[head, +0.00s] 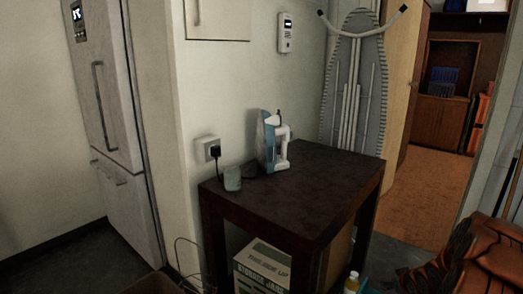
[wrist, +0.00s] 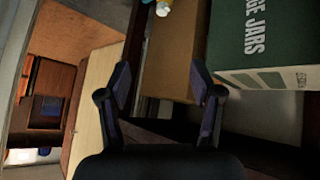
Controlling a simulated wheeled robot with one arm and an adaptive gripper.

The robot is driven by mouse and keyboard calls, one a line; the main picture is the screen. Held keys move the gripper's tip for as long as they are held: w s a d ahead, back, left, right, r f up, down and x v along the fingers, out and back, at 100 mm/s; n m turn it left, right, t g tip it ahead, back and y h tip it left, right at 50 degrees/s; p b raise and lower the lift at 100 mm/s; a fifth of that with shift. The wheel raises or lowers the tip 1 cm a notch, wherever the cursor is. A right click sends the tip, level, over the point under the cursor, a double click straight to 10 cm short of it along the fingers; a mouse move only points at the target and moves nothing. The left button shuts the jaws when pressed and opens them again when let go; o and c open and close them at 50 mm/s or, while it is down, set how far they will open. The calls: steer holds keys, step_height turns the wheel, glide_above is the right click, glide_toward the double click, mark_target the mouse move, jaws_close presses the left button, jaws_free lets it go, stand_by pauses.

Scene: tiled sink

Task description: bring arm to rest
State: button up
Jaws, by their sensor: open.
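My gripper (wrist: 160,88) shows in the wrist view with its two dark fingers spread apart. It is open and nothing is between the fingertips. The wrist picture is turned on its side, with the storage jar box (wrist: 262,40) at the right and the doorway room at the left. My gripper cannot be made out in the head view. At the lower right edge of the head view is a brown and black jointed shape (head: 470,262), which I cannot identify with certainty.
A dark table (head: 290,190) carries an upright iron (head: 272,145) and a small cup (head: 232,178). A storage jar box (head: 262,268) and a bottle (head: 351,282) are low by the table. An ironing board (head: 352,90) leans on the wall. A fridge (head: 110,90) stands left; an open doorway lies right.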

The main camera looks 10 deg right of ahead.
steer(key=s+a+r+g+p, duration=0.2)
steer(key=s+a+r+p, duration=0.3)
steer(key=a+r, duration=0.7)
steer(key=s+a+r+g+p, duration=0.3)
steer(key=a+r+p, duration=0.45)
steer(key=r, duration=0.85)
steer(key=s+a+r+g+y+p, duration=0.1)
steer(key=s+a+r+g+p, duration=0.1)
steer(key=s+a+r+p, duration=0.4)
steer(key=s+a+r+g+y+p, duration=0.1)
steer(key=s+a+r+p, duration=0.6)
steer(key=s+a+r, duration=0.7)
steer(key=s+g, duration=0.1)
steer(key=s, duration=0.6)
steer(key=shift+r+g, duration=0.25)
steer(key=shift+g, duration=0.15)
